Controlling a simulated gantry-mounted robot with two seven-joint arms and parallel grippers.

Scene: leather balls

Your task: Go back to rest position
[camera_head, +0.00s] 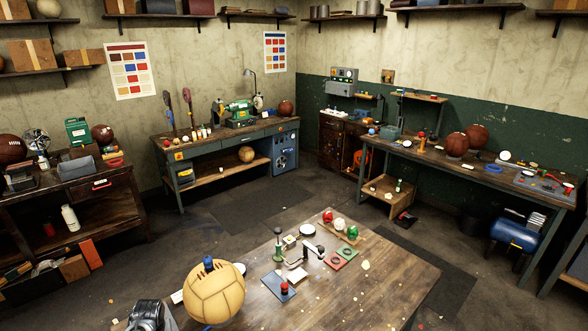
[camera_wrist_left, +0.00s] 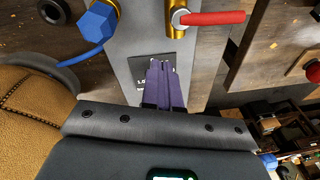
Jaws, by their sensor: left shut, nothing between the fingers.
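My left gripper (camera_wrist_left: 165,85) shows in the left wrist view with its purple fingers pressed together and nothing between them. The fingers are over a grey panel (camera_wrist_left: 135,50) with a dark label. In the head view a dark part of what looks like my left arm is at the bottom left edge, and its fingertips cannot be made out there. A tan leather ball (camera_head: 214,293) sits at the near left of the wooden table (camera_head: 385,285). Tan leather (camera_wrist_left: 28,118) also fills the left edge of the wrist view. My right gripper is not in view.
A red-handled valve (camera_wrist_left: 212,18) and a blue hex fitting (camera_wrist_left: 97,22) with a blue hose are close to the left fingers. Small tools and red and green pads (camera_head: 333,261) lie on the table. Its right part is mostly clear. Workbenches line the walls.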

